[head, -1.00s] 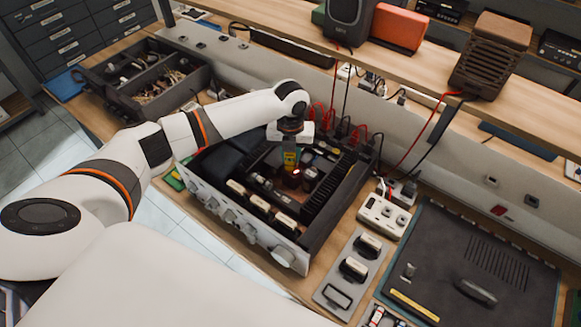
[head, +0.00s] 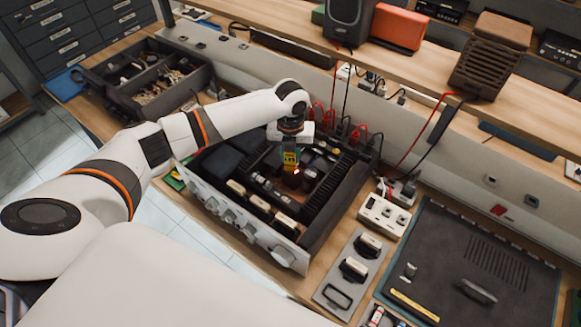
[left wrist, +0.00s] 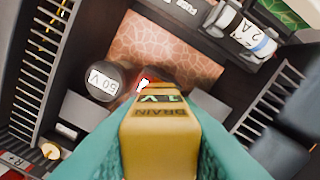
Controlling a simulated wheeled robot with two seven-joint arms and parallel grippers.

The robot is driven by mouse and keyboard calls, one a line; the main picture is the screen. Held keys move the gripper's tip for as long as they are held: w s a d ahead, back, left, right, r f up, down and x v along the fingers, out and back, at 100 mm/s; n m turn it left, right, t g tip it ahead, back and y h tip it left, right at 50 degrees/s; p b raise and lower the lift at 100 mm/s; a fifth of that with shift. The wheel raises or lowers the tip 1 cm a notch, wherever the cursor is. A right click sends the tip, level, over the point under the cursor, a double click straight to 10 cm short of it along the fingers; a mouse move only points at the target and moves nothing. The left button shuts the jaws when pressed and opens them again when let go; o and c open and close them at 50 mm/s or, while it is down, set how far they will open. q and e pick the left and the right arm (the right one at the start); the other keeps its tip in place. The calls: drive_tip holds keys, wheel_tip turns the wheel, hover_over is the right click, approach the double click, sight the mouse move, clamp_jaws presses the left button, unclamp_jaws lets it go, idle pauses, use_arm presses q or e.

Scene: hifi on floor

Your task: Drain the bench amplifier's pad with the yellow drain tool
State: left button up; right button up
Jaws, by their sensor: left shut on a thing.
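The bench amplifier (head: 318,237) sits on the bench with its top open. My left gripper (head: 290,143) is over its inside, shut on the yellow drain tool (head: 290,158), which points down. In the left wrist view the tool (left wrist: 160,140), marked DRAIN, is between the teal fingers of my left gripper (left wrist: 160,150). A small bright red-white glow (left wrist: 143,85) shows just beyond the tool's tip, beside a round can (left wrist: 100,80) marked 50 V. The pad under the tip is hidden, and I cannot tell whether the tip touches it. My right gripper is out of view.
A copper-coloured board (left wrist: 165,47) and a fuse (left wrist: 245,32) lie near the tool, with dark finned walls at both sides. A parts tray (head: 140,95) stands behind left. A white meter box (head: 383,215), a grey holder (head: 350,275) and a dark mat (head: 450,240) lie right of the amplifier.

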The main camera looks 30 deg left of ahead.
use_arm(q)
drive_tip(key=shift+s, duration=0.1)
wheel_tip(320, 180, up, 6)
drive_tip(key=p, duration=0.5)
drive_tip(key=shift+f, duration=0.25)
drive_tip(key=shift+r+p, duration=1.2)
drive_tip(key=shift+r, duration=0.1)
drive_tip(key=shift+f, duration=0.1)
